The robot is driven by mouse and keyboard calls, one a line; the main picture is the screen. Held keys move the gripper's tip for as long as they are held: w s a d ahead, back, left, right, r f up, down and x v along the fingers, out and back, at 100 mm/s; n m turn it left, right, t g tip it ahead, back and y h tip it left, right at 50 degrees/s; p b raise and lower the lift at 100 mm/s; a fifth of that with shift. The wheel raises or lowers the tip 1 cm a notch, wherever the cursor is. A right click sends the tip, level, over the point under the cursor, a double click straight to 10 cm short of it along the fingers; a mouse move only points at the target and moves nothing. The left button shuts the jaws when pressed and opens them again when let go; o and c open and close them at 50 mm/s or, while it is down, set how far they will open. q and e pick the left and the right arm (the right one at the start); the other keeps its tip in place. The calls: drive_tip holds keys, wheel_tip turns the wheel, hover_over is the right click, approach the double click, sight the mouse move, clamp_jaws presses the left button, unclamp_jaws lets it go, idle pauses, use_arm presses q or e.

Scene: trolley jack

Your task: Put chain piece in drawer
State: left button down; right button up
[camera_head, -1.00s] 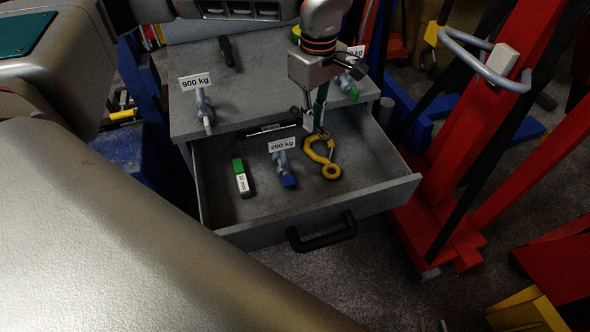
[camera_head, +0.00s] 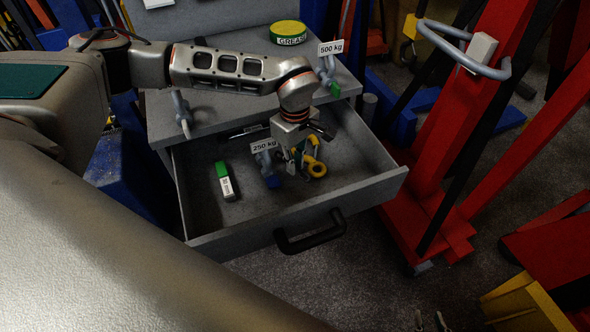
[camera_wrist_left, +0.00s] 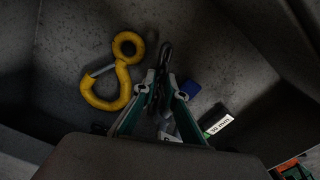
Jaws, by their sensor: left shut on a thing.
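The open grey drawer (camera_head: 220,240) shows in the head view, with the chain piece hidden there behind my left gripper. My left gripper (camera_head: 300,168) reaches down inside the drawer, at its right half. In the left wrist view its fingers (camera_wrist_left: 163,98) are shut on the dark metal chain piece (camera_wrist_left: 165,56), which sticks out past the fingertips over the drawer floor. I cannot tell whether the chain piece touches the floor. Two small fingertips of my right gripper (camera_head: 430,322) show apart at the bottom edge of the head view; nothing shows between them.
In the drawer lie a yellow hook (camera_head: 317,169), a shackle with a blue pin (camera_head: 272,181) and 250 kg tag, and a green-white 30 mm piece (camera_head: 225,182). A grease tin (camera_head: 288,33) and 500 kg shackle stand on top. A red jack frame (camera_head: 440,190) stands right.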

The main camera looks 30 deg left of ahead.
use_arm(q)
drive_tip(key=shift+f, duration=1.6)
use_arm(e)
drive_tip(key=shift+f, duration=0.3)
use_arm(q)
drive_tip(key=shift+f, duration=0.15)
drive_tip(key=c, duration=2.1)
unclamp_jaws()
wheel_tip(320, 180, up, 11)
drive_tip(key=shift+r+p, duration=0.2)
drive_tip(key=shift+p, duration=0.3)
drive_tip(key=shift+r, duration=0.45)
use_arm(e)
drive_tip(key=shift+s+a+r, duration=0.15)
drive_tip(key=shift+s+r, duration=0.15)
drive_tip(key=shift+r, duration=0.05)
